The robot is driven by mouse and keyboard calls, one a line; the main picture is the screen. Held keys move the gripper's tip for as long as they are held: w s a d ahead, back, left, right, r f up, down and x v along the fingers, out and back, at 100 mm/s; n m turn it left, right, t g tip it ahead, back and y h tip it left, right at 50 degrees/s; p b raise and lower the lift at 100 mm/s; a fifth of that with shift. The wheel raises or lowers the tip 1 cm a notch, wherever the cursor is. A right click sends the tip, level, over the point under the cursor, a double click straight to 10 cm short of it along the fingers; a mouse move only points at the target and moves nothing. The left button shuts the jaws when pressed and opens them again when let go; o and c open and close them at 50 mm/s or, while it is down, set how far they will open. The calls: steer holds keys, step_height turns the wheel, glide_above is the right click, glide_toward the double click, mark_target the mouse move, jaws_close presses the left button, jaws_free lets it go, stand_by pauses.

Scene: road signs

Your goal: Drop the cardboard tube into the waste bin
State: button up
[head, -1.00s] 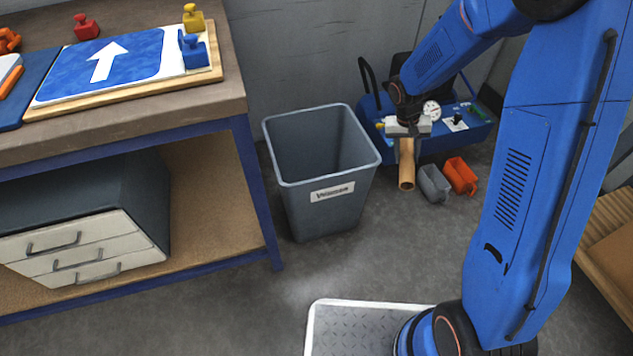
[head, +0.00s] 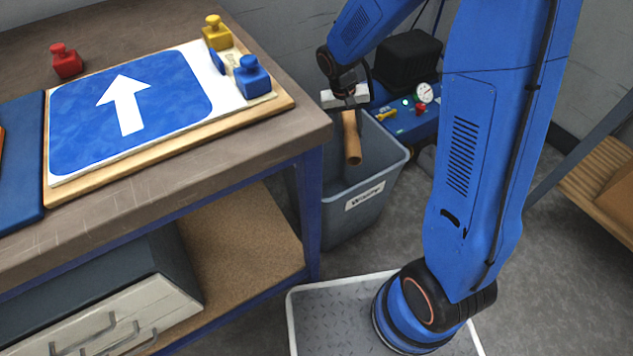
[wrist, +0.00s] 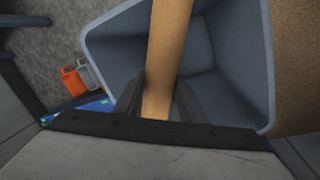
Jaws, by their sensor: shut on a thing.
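The brown cardboard tube (head: 351,140) hangs tilted from my gripper (head: 347,108) in the head view. My gripper is shut on the tube near its upper end. The grey waste bin (head: 368,205) stands on the floor beside the workbench, its label facing front. In the head view the tube appears over the bin's opening. In the wrist view the tube (wrist: 166,55) runs between the two dark fingers (wrist: 160,100), with the open bin (wrist: 225,45) beneath. The bin's interior looks empty where it shows.
The workbench (head: 190,170) is close left of the bin, with a blue arrow sign (head: 130,125) and several coloured knobbed blocks on top. A blue machine with a gauge (head: 408,115) stands behind the bin.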

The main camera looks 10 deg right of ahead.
steer(key=shift+w+a+f, duration=0.2)
steer(key=shift+a, duration=0.35)
steer(key=shift+f, duration=2.85)
steer(key=o, duration=1.2)
steer(key=shift+r, duration=0.1)
steer(key=shift+w+a+r, duration=0.1)
steer(key=shift+a+r, duration=0.45)
steer(key=shift+r, duration=2.25)
steer(key=shift+w+a+r, duration=0.1)
steer(key=shift+a+r, duration=0.5)
steer(key=shift+r, duration=2.25)
steer(key=shift+a+r, duration=0.55)
steer(key=shift+r, duration=2.25)
